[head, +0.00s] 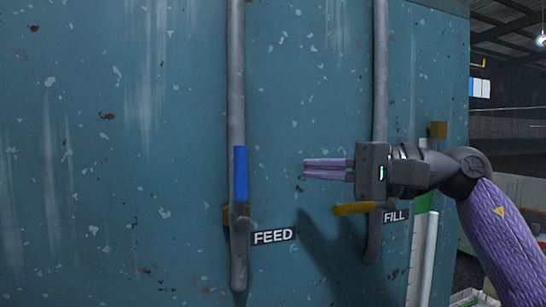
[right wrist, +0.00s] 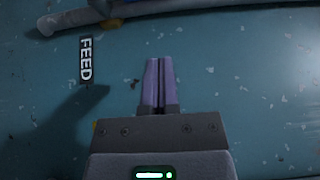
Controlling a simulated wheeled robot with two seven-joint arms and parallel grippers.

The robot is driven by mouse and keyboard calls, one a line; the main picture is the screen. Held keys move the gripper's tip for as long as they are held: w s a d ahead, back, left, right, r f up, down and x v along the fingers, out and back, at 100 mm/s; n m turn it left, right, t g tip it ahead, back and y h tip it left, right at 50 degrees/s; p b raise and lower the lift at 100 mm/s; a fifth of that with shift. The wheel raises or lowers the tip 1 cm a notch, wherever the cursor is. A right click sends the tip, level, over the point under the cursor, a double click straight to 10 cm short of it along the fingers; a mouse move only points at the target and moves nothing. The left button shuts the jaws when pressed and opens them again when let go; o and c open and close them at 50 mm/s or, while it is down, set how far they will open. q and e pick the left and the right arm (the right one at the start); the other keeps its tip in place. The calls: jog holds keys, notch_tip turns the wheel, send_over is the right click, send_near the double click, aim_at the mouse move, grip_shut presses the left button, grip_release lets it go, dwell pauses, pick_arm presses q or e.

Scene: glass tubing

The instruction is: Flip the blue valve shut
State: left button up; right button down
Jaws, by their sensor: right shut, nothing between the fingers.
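The blue valve handle (head: 241,173) stands upright, in line with the grey feed pipe (head: 236,70), above a brass valve body (head: 227,216). The FEED label (head: 273,236) is just right of it. My right gripper (head: 305,169) is shut and empty, its purple fingers pointing left at the handle's height, with a clear gap between them and the handle. My left gripper is not in view.
A yellow handle (head: 353,209) lies crosswise on the second pipe (head: 380,70), just below my right gripper, by the FILL label (head: 396,216). A white and green upright tube (head: 423,245) stands at the right. The teal wall left of the feed pipe is clear.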

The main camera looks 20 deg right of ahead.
aim_at(240, 185)
jog(key=a, duration=0.2)
jog(key=a+p, duration=0.1)
jog(key=a, duration=0.1)
jog(key=w+a, duration=0.1)
jog(key=shift+a+p, duration=0.4)
jog(key=shift+s+a, duration=0.1)
jog(key=shift+a, duration=0.3)
jog(key=shift+a+r+p, duration=0.15)
jog(key=shift+p, duration=0.5)
